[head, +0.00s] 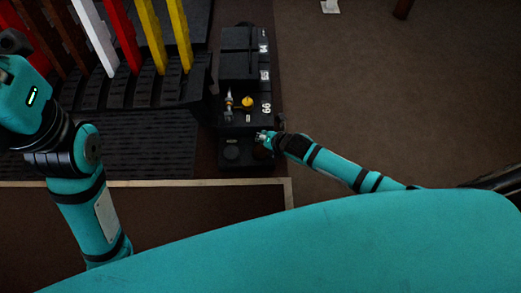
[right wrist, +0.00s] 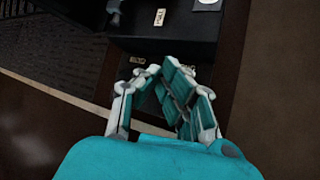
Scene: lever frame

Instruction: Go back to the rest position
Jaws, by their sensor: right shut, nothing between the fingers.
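My right gripper (head: 264,138) is shut and empty at the near end of the black control box (head: 238,68), close over its near panel. In the right wrist view, my right gripper (right wrist: 157,76) has its fingertips close together over the dark near panel (right wrist: 190,52). I cannot tell whether they touch it. My left arm (head: 72,165) is raised at the left of the head view. Its gripper is outside the picture.
Several levers, among them a white (head: 95,38), a red (head: 123,35) and a yellow one (head: 152,36), stand in the black frame (head: 150,92). A yellow knob (head: 247,102) sits on the box. Brown floor (head: 390,90) is open at right.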

